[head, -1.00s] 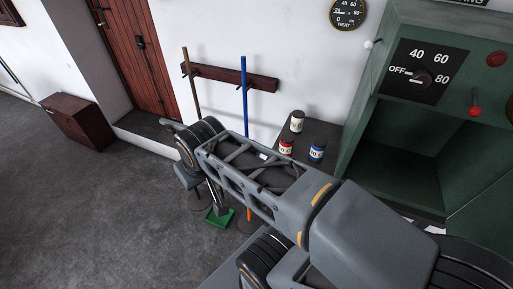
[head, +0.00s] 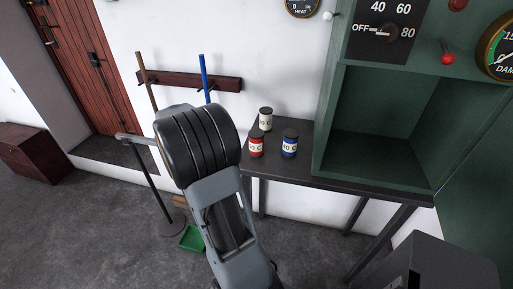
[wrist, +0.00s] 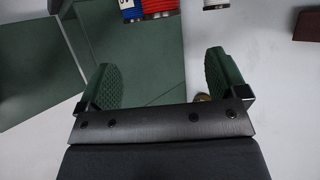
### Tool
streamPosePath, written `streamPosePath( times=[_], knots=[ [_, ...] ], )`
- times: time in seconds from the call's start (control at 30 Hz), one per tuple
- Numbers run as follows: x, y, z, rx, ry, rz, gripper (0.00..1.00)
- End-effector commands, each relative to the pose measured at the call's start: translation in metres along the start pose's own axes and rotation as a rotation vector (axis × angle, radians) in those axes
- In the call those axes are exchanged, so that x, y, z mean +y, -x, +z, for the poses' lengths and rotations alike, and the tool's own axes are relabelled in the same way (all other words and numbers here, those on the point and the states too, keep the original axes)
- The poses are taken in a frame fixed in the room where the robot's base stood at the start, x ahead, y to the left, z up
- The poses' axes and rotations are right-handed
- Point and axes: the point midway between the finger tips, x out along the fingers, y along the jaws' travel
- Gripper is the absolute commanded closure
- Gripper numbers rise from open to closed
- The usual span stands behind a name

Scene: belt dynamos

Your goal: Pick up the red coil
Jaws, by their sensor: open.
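The red coil (head: 256,147) stands upright on a dark table (head: 335,183), with the blue coil (head: 290,149) to its right and the white coil (head: 265,122) behind it. In the wrist view the red coil (wrist: 159,8) is cut off by the top edge, between the blue coil (wrist: 131,10) and the white coil (wrist: 216,4). My gripper (wrist: 158,80) is open and empty, its green fingers apart and short of the coils. In the head view my arm stands left of the coils, and the gripper cannot be made out.
A green cabinet (head: 385,120) with an open bay and a red-knobbed lever (head: 447,59) stands on the table right of the coils. A wall rack (head: 190,80) with a blue-handled tool (head: 203,75) is behind my arm. A grey box (head: 440,265) is at lower right.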

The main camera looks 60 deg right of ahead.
Motion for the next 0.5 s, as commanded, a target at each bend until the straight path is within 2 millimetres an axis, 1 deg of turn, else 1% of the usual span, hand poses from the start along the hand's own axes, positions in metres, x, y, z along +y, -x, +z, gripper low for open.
streamPosePath(
  times=[0.03, 0.1, 0.3, 0.4, 0.5],
  knots=[
    [-0.001, -0.010, -0.001, 0.010, -0.010, 0.007, 0.08],
    [-0.001, -0.023, -0.002, 0.014, -0.019, 0.010, 0.08],
    [0.000, -0.058, -0.002, 0.013, -0.019, 0.009, 0.08],
    [-0.001, -0.071, -0.002, 0.013, -0.020, 0.007, 0.08],
    [-0.001, -0.079, -0.002, 0.013, -0.019, 0.006, 0.08]
  ],
)
